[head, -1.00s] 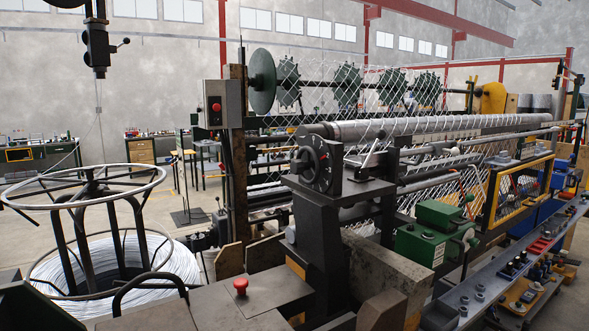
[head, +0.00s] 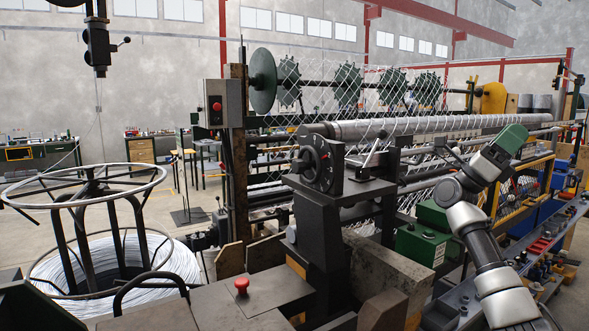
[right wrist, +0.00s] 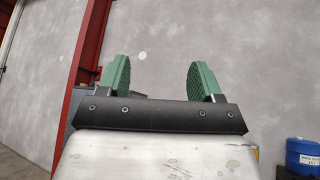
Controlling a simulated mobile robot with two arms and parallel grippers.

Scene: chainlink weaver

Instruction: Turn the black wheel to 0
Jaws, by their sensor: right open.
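The black wheel (head: 322,165) is a dark disc with small pale marks and a red mark on its face. It stands upright on a dark pedestal in the middle of the head view. The marks are too small to read. My right gripper (head: 513,138) is raised to the right of the wheel, well apart from it. In the right wrist view its green-padded fingers (right wrist: 158,78) stand apart with nothing between them. The wheel is not in the right wrist view. My left gripper is not in view.
A grey roller (head: 430,127) runs right from behind the wheel, with a lever (head: 372,150) near it. A green box (head: 420,243) stands lower right. A red button (head: 241,286) is in front. A wire coil stand (head: 115,262) is at left.

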